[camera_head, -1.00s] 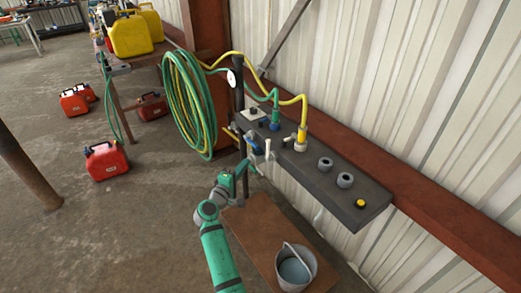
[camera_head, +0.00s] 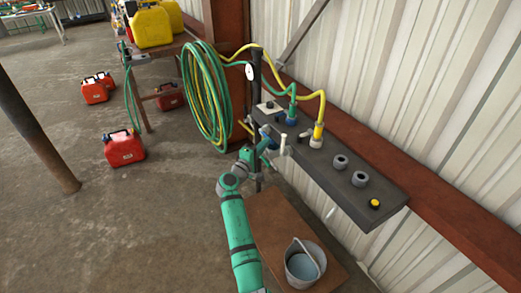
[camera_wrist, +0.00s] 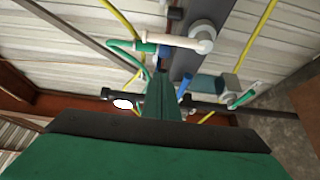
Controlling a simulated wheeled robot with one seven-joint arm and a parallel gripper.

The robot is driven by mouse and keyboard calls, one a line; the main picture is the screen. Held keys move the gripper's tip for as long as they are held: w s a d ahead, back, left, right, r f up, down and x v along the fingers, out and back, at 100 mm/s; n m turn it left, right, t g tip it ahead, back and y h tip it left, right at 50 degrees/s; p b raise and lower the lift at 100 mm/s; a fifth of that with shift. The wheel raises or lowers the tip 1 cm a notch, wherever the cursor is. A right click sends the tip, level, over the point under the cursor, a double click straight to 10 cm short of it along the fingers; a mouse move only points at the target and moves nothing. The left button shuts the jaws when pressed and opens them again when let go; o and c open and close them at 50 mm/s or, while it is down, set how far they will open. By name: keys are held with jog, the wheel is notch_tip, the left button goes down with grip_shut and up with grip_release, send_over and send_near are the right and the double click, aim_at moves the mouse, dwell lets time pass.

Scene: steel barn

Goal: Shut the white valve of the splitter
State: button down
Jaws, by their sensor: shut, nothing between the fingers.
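A blue lever (camera_wrist: 185,88) shows just right of the fingers. My gripper (camera_head: 268,150) is just left of the white handle in the head view; it also shows in the wrist view (camera_wrist: 161,78). Its fingers are shut and empty. I cannot tell whether they touch the handle. The splitter body is partly hidden by my arm.
The dark shelf (camera_head: 345,190) runs along the metal wall. Yellow (camera_head: 322,105) and green (camera_head: 292,100) hoses rise from its fittings. Coiled hoses (camera_head: 207,97) hang to the left. A bucket (camera_head: 304,268) stands on a brown board (camera_head: 268,225) below.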

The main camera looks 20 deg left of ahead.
aim_at(284, 145)
jog(key=shift+w+d, duration=0.4)
jog(key=shift+d, duration=0.3)
jog(key=shift+w+d, duration=0.35)
jog(key=shift+d, duration=0.3)
jog(key=shift+w+d, duration=0.4)
jog(key=shift+d, duration=0.3)
jog(key=shift+d, duration=0.1)
